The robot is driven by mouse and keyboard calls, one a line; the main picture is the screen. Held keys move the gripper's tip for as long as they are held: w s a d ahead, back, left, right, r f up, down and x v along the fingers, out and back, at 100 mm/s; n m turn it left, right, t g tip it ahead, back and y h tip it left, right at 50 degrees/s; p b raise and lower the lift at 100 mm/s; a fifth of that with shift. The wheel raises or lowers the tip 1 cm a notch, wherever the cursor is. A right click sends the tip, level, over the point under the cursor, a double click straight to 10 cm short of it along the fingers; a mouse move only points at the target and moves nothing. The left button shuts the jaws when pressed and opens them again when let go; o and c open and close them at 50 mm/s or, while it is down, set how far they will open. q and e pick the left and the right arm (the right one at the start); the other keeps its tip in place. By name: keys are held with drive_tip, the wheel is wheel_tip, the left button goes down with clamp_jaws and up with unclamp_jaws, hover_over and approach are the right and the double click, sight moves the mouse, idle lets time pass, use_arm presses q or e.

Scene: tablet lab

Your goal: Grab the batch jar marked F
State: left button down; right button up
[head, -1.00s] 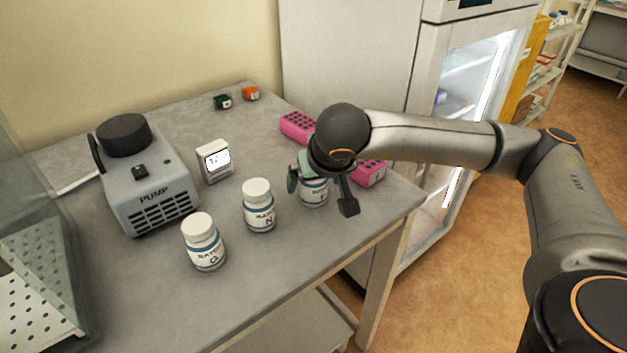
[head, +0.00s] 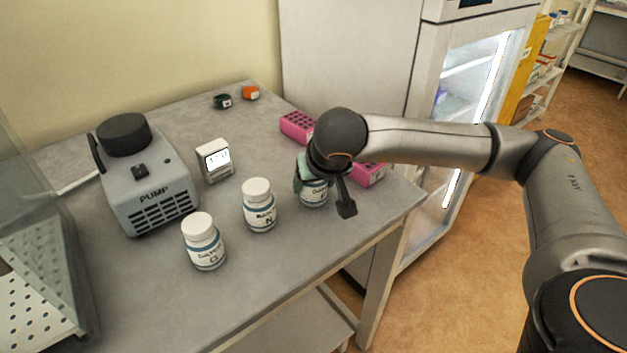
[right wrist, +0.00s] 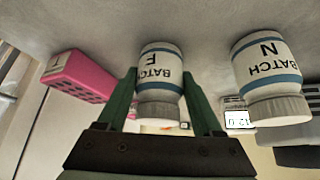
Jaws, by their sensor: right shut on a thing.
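The batch jar marked F (right wrist: 160,68) is white with blue bands and a ribbed cap. In the right wrist view it stands between the two green fingers of my right gripper (right wrist: 161,100), which is shut on it around the cap end. In the head view the jar (head: 313,193) stands upright on the bench, its top hidden by my right gripper (head: 310,178) and wrist. The jar marked N (head: 259,206) stands to its left and also shows in the right wrist view (right wrist: 267,68). The jar marked G (head: 203,243) stands further left. My left gripper is out of view.
A pump (head: 150,190) and a small white timer (head: 214,160) stand on the grey bench (head: 262,285). Pink racks (head: 297,126) (head: 369,174) lie behind the F jar. Small green (head: 222,101) and orange (head: 250,93) items sit at the back. A glass-door cabinet (head: 475,90) stands right.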

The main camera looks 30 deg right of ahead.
drive_tip(key=c, duration=0.3)
drive_tip(key=shift+r, duration=0.1)
